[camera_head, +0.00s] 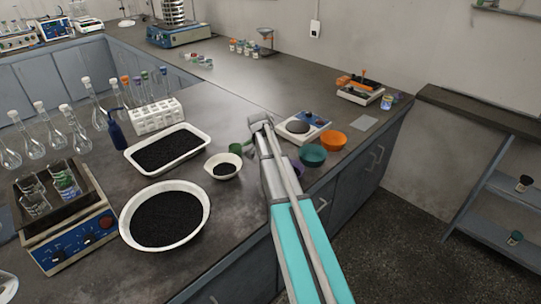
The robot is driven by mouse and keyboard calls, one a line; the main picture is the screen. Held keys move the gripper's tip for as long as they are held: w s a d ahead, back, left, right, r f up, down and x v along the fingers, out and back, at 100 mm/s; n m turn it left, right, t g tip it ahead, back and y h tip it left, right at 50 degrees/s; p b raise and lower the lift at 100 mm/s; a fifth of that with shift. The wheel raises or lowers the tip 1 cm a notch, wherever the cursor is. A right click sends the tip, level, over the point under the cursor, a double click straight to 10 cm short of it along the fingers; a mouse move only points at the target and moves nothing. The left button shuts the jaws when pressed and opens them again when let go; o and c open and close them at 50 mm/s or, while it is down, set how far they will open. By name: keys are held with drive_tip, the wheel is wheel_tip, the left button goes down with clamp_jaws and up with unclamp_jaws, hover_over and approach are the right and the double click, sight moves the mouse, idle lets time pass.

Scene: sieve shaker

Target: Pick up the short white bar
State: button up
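I cannot make out a short white bar anywhere in the head view. It may be too small to see or hidden behind my arm. My gripper (262,123) is at the far end of my arm, over the dark bench in the middle of the picture.
A white tray (205,137) and a wide round pan (206,213) hold black grains, as does a small bowl (237,161). A teal bowl (312,155) and an orange bowl (334,140) stand right of my arm. Glass flasks (33,147) crowd the left.

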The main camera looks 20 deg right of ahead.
idle(0.3)
clamp_jaws()
drive_tip(key=shift+r, duration=0.15)
idle(0.4)
wheel_tip(320, 180, up, 3)
drive_tip(key=p, duration=0.3)
drive_tip(key=s+a+r+p, duration=0.1)
drive_tip(key=s+r+p, duration=0.8)
drive_tip(key=s, duration=0.5)
drive_tip(key=shift+r+p, duration=0.35)
drive_tip(key=shift+p, duration=0.15)
